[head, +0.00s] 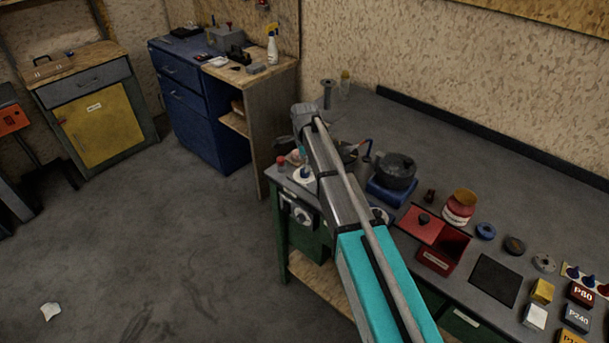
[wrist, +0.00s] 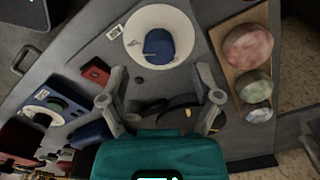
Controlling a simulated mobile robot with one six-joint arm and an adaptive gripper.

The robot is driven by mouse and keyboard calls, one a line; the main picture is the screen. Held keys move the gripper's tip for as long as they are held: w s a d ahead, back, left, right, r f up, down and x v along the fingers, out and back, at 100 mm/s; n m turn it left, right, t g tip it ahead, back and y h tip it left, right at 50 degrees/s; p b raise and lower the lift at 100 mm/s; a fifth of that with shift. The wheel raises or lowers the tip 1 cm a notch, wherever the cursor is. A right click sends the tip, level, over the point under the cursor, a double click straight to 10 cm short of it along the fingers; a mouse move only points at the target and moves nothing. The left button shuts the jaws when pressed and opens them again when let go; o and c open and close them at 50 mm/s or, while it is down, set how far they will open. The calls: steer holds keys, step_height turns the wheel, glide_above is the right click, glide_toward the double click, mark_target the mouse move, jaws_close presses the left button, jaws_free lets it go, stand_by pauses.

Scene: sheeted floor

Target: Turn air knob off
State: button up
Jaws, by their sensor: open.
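My gripper (wrist: 160,85) shows in the wrist view with its two grey fingers spread wide and nothing held between them. It hangs over a dark grey surface. A second pale round part (head: 380,215) is partly hidden by my arm. I cannot make out a clear knob between the fingers in the wrist view.
In the head view, a red box (head: 436,262) and a blue-based pot (head: 388,194) crowd the bench. Floor at left is mostly clear.

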mark_target(304, 170)
steer(key=shift+f+b, duration=1.65)
steer(key=shift+f, duration=0.3)
steer(key=shift+a, duration=0.1)
jaws_close()
